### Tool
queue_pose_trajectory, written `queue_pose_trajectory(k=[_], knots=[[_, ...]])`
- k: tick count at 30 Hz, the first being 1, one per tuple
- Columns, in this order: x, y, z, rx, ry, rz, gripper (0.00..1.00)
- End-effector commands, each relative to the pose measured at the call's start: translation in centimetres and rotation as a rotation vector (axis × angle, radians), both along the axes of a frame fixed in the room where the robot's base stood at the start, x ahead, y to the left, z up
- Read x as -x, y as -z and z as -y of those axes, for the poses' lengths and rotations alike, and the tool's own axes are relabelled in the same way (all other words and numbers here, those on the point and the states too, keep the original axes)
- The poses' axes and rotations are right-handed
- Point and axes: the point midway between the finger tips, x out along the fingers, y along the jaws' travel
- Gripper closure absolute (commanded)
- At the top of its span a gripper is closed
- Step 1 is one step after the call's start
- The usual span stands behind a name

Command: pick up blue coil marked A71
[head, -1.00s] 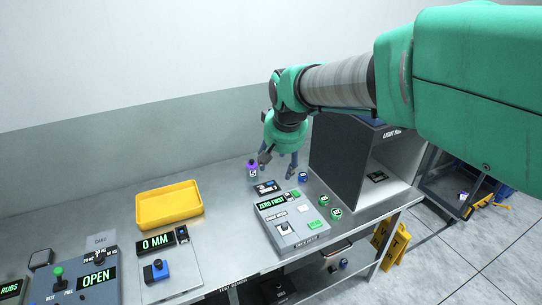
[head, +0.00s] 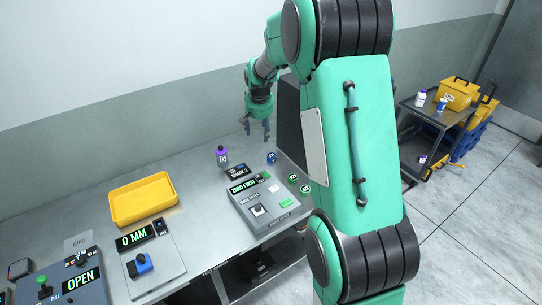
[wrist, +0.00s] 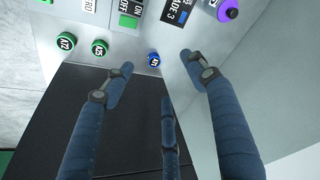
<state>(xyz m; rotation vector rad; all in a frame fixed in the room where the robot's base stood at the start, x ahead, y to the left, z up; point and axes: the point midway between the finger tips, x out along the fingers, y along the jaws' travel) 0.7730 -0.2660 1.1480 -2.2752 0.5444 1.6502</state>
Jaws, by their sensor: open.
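The blue coil (head: 271,158) stands on the metal table, to the right of the purple-capped bottle (head: 222,156). In the wrist view the blue coil (wrist: 154,59) shows between the fingertips, beyond them; its mark is too small to read surely. My gripper (head: 257,132) is open and empty, above the table and a little up-left of the coil in the head view. In the wrist view my gripper (wrist: 156,63) has its dark blue fingers spread, and none touches the coil.
Two green coils (wrist: 99,47) (wrist: 66,41) sit beside the blue one. A grey control box (head: 264,203) stands in front and a dark cabinet (head: 288,112) is partly hidden behind my arm. A yellow tray (head: 143,199) lies left. A cart (head: 440,117) stands at right.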

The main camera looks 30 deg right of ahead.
Motion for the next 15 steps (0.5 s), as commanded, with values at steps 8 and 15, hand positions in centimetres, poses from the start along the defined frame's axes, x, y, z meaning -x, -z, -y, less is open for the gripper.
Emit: queue_pose_trajectory(k=[8, 15], knots=[[-3.5, 5.7, 5.4, -0.011, 0.063, -0.025, 0.43], [-5.1, 9.8, 8.8, -0.018, 0.104, -0.037, 0.43]])
